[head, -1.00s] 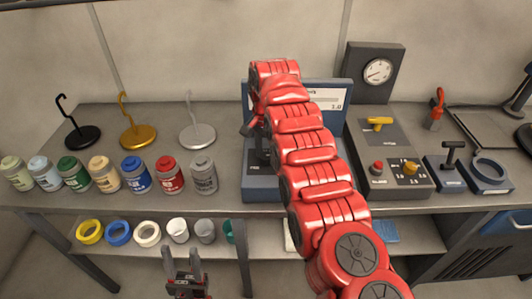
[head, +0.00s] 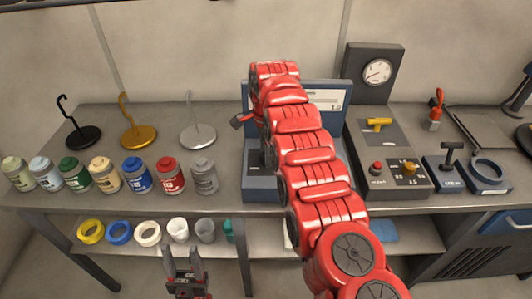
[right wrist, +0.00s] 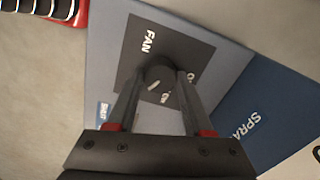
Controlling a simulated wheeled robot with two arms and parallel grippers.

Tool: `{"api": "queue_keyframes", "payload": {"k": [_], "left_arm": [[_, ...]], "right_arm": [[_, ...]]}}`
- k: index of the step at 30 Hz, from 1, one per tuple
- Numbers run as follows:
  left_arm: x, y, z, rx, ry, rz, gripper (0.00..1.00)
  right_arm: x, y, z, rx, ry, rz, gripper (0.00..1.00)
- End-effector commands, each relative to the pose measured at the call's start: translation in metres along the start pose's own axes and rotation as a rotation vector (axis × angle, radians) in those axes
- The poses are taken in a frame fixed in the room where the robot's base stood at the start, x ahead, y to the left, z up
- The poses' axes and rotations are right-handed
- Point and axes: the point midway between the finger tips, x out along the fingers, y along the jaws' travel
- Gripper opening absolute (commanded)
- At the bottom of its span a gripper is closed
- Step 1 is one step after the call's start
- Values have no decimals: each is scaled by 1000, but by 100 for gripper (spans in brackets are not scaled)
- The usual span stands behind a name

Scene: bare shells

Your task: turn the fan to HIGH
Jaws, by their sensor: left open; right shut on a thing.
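The fan knob (right wrist: 153,84) is a small dark round knob with a pale pointer mark, on a dark plate (right wrist: 125,72) lettered FAN. My right gripper (right wrist: 159,79) is shut on it, with one finger on each side. Other lettering by the knob is partly hidden by the fingers, so I cannot read its setting. In the head view the red right arm covers the knob and most of the blue-grey unit (head: 262,187). My left gripper (head: 187,270) is open and empty in front of the bench.
Paint cans (head: 136,172) line the bench at left, with hooked stands behind. A control box (head: 395,180) with knobs stands right of my arm, a gauge (head: 377,72) behind it. Cups and rings (head: 148,233) lie on the lower shelf. A blue SPRAY panel (right wrist: 245,120) adjoins the fan plate.

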Motion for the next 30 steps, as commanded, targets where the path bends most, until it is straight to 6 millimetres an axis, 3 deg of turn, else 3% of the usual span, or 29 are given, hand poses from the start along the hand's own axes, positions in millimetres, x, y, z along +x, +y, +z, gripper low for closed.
{"api": "queue_keyframes", "payload": {"k": [12,13,18,30], "left_arm": [[0,0,0,0,0,0,50],[0,0,0,0,0,0,50],[0,0,0,0,0,0,50],[1,0,0,0,0,0,50]], "right_arm": [[0,0,0,8,0,-2,0],[0,0,0,8,0,-2,53],[0,0,0,8,0,-1,81],[-7,-1,0,8,-2,-2,81]]}}
